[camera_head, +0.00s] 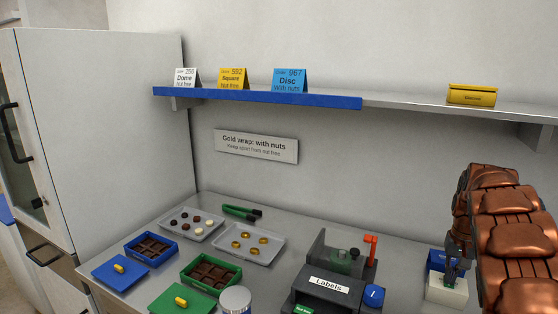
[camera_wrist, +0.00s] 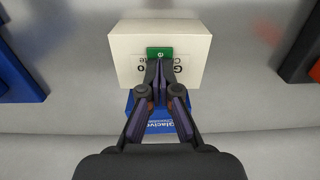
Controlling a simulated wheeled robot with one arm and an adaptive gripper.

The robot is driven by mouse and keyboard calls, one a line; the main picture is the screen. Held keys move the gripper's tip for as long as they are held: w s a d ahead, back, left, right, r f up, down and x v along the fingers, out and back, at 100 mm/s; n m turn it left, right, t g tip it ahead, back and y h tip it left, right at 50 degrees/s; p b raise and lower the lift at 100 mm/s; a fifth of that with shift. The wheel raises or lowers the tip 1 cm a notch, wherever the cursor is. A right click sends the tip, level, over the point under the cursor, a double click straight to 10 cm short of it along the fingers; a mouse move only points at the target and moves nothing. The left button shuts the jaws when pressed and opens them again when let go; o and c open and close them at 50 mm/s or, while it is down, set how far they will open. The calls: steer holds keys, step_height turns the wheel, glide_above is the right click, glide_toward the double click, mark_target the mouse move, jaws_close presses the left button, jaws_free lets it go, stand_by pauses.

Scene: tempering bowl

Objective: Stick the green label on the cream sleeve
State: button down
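The cream sleeve (camera_head: 447,290) stands on the counter at the right, and it fills the upper middle of the wrist view (camera_wrist: 130,60) with dark print on its face. My gripper (camera_wrist: 160,64) has its fingertips together on the small green label (camera_wrist: 160,52). The label lies over the printed face of the sleeve and covers part of its text; whether it touches the face cannot be told. In the head view my gripper (camera_head: 453,272) is just above the sleeve, and the label cannot be made out there.
A blue box (camera_head: 437,260) sits beside the sleeve. The black label machine (camera_head: 328,285) with a red lever (camera_head: 370,247) stands to the left. A shelf (camera_head: 420,103) runs along the wall above.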

steer(key=shift+r+p, duration=1.05)
steer(key=shift+r, duration=2.4)
steer(key=shift+s+a+r, duration=0.1)
steer(key=shift+a, duration=0.05)
steer(key=s+a+r+n+g, duration=0.1)
steer(key=s+a+r, duration=0.1)
steer(key=s+a, duration=0.7)
steer(key=s+a+r, duration=0.3)
steer(key=s+a, duration=0.6)
steer(key=s+a+f+n, duration=0.2)
steer(key=s+a, duration=0.3)
steer(key=s, duration=0.5)
steer(key=s+a+f+n, duration=0.2)
steer(key=s+a+f, duration=0.2)
steer(key=s, duration=0.7)
steer(key=shift+s+a+f+g, duration=0.2)
steer(key=shift+a+g, duration=0.2)
steer(key=shift+a, duration=0.15)
steer(key=c, duration=1.9)
jaws_free()
